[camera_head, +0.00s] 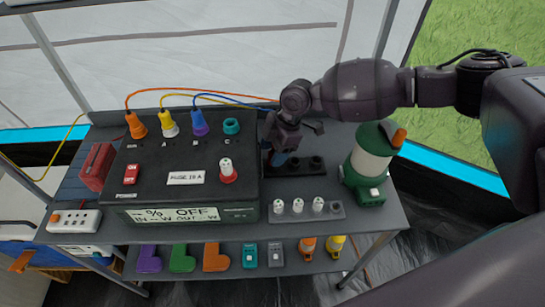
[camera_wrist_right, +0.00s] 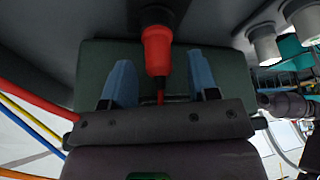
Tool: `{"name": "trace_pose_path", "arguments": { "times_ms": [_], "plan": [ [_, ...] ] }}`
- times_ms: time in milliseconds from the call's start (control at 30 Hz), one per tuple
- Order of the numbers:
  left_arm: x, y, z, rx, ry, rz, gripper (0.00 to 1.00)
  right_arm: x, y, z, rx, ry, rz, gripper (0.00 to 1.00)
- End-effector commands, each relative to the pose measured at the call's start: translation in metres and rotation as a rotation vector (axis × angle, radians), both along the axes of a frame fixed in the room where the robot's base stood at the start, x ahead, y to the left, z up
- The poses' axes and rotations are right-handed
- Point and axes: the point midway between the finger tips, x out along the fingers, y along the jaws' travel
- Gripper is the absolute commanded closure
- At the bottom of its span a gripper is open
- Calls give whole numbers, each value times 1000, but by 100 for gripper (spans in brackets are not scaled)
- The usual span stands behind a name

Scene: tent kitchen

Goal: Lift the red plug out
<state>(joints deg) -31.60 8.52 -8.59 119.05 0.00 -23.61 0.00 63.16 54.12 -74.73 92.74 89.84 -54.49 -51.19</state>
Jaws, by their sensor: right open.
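The red plug (camera_wrist_right: 157,50) shows in the right wrist view, with a thin red lead below it and its far end at a dark round part. In the head view I cannot make it out; my right gripper (camera_head: 281,155) covers that spot, just right of the black control box (camera_head: 150,205), over the left end of a dark socket strip (camera_head: 310,169). My right gripper is open, its two blue fingers (camera_wrist_right: 160,75) on either side of the plug, with gaps visible on both sides. My left gripper is not in view.
Orange, yellow and blue plugs (camera_head: 198,123) with cables stand on the box's back. A green-and-white lantern (camera_head: 370,160) stands close on the right. White-topped pegs (camera_head: 298,206) stand in a grey holder in front. Coloured blocks (camera_head: 183,258) lie on the lower shelf.

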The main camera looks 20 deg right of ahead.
Motion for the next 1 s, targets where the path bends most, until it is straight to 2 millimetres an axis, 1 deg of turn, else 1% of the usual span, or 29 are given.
{"name": "trace_pose_path", "arguments": {
  "times_ms": [233, 567, 600, 867, 1000],
  "plan": [
    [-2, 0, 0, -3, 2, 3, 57, 0, 1, -1, 0, -1, 0, 46],
    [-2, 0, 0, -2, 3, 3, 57, 0, 0, -1, 0, -1, 0, 96],
    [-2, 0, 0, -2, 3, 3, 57, 0, 0, -1, 0, -1, 0, 98],
    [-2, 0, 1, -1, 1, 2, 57, 0, 1, 2, 1, -2, -1, 98],
    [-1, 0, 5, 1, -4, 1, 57, 1, 1, 16, 3, -5, -1, 98]
  ]
}}
